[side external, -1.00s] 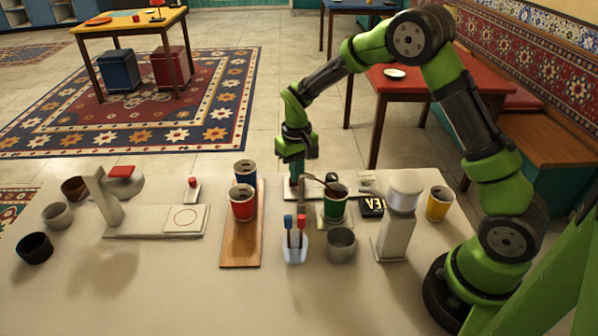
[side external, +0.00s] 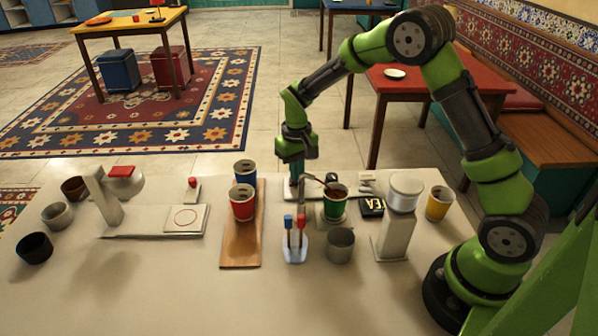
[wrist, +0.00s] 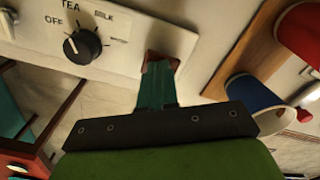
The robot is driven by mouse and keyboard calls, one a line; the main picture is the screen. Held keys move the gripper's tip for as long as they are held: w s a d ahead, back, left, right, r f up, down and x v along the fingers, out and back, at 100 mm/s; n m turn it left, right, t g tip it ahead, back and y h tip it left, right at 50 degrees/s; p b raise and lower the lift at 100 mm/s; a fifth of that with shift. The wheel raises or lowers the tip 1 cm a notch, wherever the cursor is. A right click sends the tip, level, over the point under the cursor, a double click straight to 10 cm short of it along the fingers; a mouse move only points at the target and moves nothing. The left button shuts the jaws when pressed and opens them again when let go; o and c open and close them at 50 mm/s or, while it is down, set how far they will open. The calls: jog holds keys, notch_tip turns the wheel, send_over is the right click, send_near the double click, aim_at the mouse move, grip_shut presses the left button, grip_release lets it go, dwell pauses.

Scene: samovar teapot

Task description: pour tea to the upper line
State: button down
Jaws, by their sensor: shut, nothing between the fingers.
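A green cup (side external: 335,208) stands upright on a small stand right of my gripper in the side view, with dark brown liquid visible inside. A thin brown spout or stream (side external: 316,181) reaches over its rim; I cannot tell which. The cup's lines are not readable. A white panel (wrist: 30,52) in the wrist view has a black knob (wrist: 82,46) with OFF, TEA and MILK marks. My gripper (side external: 295,182) points down behind the cup. In the wrist view its teal fingers (wrist: 160,62) are together and empty, right of the knob and apart from it.
A red cup (side external: 242,205) and a blue cup (side external: 245,172) stand on a wooden board (side external: 240,250). A holder with two sticks (side external: 295,250), a grey cup (side external: 340,246), a dispenser (side external: 396,225) and a yellow cup (side external: 439,204) stand nearby. The front table is clear.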

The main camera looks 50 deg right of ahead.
jog(key=shift+r, duration=2.5)
jog(key=shift+f, duration=0.15)
jog(key=s+a+r+t+y, duration=0.1)
jog(key=s+a+r+t, duration=0.1)
jog(key=s+r, duration=0.6)
jog(key=s+a+r+m+t+y, duration=0.1)
jog(key=s+a+r+t, duration=0.2)
jog(key=s+r, duration=0.6)
jog(key=s+t, duration=0.2)
jog(key=s, duration=0.3)
jog(key=shift+s, duration=0.25)
